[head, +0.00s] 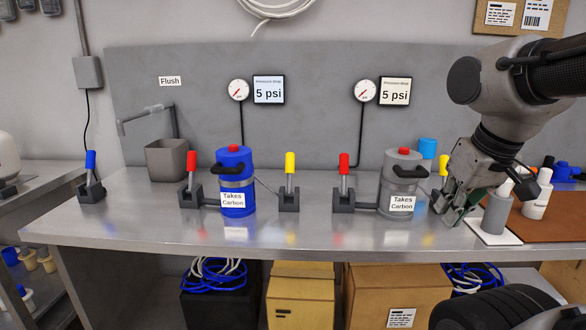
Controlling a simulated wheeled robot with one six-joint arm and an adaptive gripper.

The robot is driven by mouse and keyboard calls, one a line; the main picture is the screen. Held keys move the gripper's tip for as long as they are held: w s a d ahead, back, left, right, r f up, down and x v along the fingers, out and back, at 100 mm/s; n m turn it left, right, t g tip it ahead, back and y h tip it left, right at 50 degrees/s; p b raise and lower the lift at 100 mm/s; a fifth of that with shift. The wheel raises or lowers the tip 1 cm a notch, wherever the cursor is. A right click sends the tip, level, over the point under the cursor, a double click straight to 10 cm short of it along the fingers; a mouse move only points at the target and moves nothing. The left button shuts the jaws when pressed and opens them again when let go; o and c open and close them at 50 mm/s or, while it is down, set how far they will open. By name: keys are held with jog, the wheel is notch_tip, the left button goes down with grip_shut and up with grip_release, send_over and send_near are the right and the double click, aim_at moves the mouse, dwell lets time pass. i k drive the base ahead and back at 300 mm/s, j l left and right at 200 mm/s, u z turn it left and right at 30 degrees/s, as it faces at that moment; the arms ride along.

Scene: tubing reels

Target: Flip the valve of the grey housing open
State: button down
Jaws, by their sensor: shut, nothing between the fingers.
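The grey housing (400,172) stands right of centre on the metal bench, with a red button on top, a black handle and a "Takes Carbon" label. A red-handled valve (343,184) stands at its left, joined by a short pipe, its lever upright. A yellow-handled valve (444,160) stands at its right, mostly hidden behind my gripper. My gripper (450,212) points down at the right of the grey housing, in front of that yellow valve. It is shut and empty; whether it touches the valve cannot be told.
A blue housing (235,180) stands further left, with a red valve (191,182) and a yellow valve (290,184) beside it. A blue valve (91,178) and a grey basin (168,160) are at the left. White-capped bottles (538,195) crowd the right side.

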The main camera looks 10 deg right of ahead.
aim_at(343, 156)
jog(key=i+j+z, duration=0.2)
jog(key=i, duration=0.2)
jog(key=i+j+z, duration=0.25)
jog(key=i, duration=0.2)
jog(key=l, duration=0.1)
